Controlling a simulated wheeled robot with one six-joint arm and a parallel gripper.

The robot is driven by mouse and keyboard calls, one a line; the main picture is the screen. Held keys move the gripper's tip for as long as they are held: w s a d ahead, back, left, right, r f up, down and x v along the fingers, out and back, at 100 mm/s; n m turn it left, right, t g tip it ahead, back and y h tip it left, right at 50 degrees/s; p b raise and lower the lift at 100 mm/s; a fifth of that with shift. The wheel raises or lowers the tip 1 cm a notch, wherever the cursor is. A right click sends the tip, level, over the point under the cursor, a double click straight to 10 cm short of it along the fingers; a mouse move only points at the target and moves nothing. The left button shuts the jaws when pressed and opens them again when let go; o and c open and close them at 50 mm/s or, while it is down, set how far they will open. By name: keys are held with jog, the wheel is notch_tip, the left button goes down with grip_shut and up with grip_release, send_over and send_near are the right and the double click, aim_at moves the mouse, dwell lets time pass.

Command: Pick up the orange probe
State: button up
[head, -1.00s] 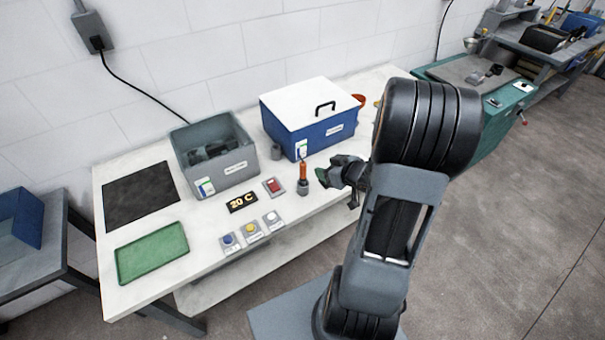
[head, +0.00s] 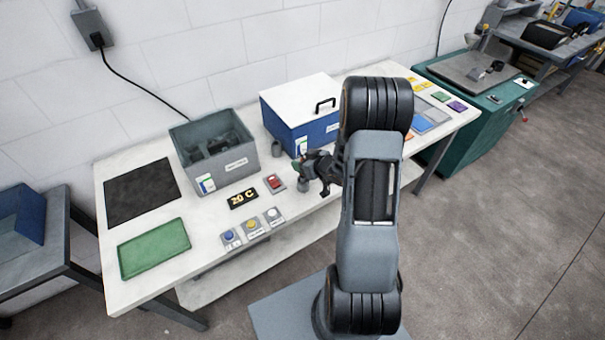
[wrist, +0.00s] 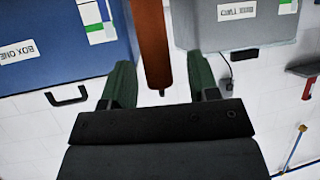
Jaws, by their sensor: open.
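The orange probe (wrist: 153,45) shows in the wrist view as a long orange rod between the two green fingers of my gripper (wrist: 160,68). A gap is visible on each side of it, so the gripper is open around it and not clamped.
The blue box (head: 318,130) with a white lid is close behind my gripper. The open grey box (head: 230,174) stands to the left. A red switch (head: 274,183), a "20 C" display (head: 242,198), several buttons and a green tray (head: 154,248) lie on the white bench.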

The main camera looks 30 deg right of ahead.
jog(key=shift+x, duration=0.95)
jog(key=shift+c, duration=0.3)
grip_shut()
